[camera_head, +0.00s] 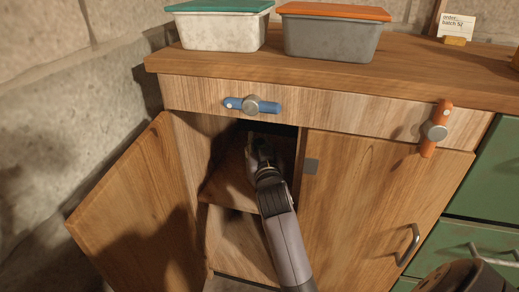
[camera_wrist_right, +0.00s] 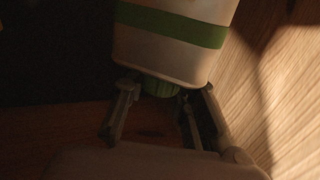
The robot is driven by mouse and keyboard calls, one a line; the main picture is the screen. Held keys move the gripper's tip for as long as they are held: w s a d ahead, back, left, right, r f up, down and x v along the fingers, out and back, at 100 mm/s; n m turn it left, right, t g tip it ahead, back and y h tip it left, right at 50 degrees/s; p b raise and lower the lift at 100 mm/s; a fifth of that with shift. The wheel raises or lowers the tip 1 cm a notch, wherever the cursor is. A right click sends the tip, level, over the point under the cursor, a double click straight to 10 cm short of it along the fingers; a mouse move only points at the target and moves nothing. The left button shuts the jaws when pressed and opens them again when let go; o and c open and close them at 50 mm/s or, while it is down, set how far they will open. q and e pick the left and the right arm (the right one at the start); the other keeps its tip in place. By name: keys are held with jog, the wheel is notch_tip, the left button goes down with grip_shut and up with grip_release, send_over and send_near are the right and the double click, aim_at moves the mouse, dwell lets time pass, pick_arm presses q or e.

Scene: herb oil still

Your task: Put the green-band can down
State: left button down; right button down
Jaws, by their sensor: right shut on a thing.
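The green-band can (camera_wrist_right: 172,40), pale with a green stripe and a green cap, fills the top of the right wrist view. My right gripper (camera_wrist_right: 158,92) is shut on it at the cap end, one finger on each side of the cap. In the head view my right gripper (camera_head: 262,150) is inside the open left compartment of the wooden cabinet (camera_head: 355,190), above the inner shelf (camera_head: 226,188). The can is hard to make out there in the shadow. Whether it touches the shelf, I cannot tell.
The open door (camera_head: 140,215) stands out to the left. The right door is closed, with a metal handle (camera_head: 409,244). A blue lever (camera_head: 252,105) and an orange lever (camera_head: 435,129) are on the cabinet front. Two lidded tubs (camera_head: 222,30) (camera_head: 331,36) stand on top.

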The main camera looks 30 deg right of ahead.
jog(key=shift+r, duration=0.1)
jog(key=c, duration=1.3)
grip_release()
jog(key=shift+s, duration=0.1)
